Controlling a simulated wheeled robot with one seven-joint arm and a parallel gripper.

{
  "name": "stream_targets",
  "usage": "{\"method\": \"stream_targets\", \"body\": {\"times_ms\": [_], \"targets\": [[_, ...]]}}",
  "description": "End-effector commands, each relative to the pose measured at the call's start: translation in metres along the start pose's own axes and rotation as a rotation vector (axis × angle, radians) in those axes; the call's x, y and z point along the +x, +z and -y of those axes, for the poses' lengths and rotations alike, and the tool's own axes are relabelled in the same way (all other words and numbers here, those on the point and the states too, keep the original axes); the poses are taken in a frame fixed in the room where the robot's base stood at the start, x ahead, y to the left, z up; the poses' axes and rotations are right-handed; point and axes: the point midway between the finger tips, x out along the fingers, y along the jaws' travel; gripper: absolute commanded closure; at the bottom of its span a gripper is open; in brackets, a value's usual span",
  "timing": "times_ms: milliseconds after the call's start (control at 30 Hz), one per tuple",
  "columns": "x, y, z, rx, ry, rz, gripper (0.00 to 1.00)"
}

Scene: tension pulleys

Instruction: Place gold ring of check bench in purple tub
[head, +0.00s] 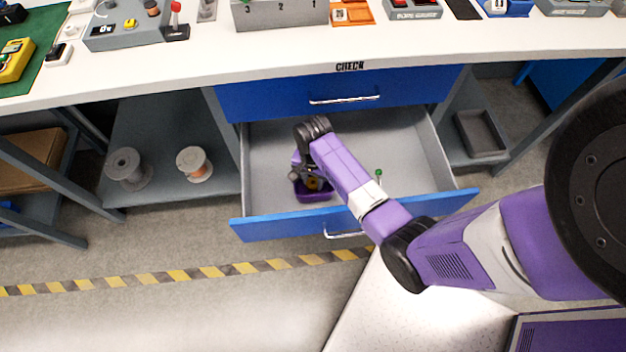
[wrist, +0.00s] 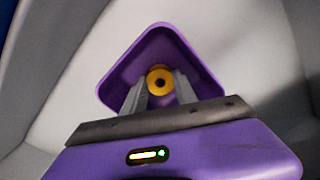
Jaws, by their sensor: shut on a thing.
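The gold ring (wrist: 160,81) shows between the fingertips of my gripper (wrist: 160,90) in the wrist view, and the gripper is shut on it. The purple tub (wrist: 125,75) lies behind and around the ring in that view, so the ring is over or inside the tub; its exact height above the tub floor cannot be told. In the head view the purple tub (head: 316,196) sits in the open lower drawer of the check bench, partly covered by my gripper (head: 311,184). The gold ring also shows there as a small gold spot (head: 313,183).
The open drawer (head: 270,150) has grey walls and a blue front (head: 290,226). A green-topped pin (head: 379,173) stands near my arm in the drawer. A closed blue drawer (head: 290,98) and the bench top (head: 240,65) are above. Spools (head: 194,163) sit on a shelf to the left.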

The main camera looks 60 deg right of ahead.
Motion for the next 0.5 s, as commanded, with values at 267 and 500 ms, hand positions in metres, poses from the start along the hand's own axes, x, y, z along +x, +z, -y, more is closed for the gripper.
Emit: {"method": "stream_targets", "body": {"times_ms": [267, 500], "targets": [[0.0027, -0.0001, 0.0000, 0.000, 0.000, 0.000, 0.60], [0.0025, 0.0000, -0.0001, 0.000, 0.000, 0.000, 0.44]]}}
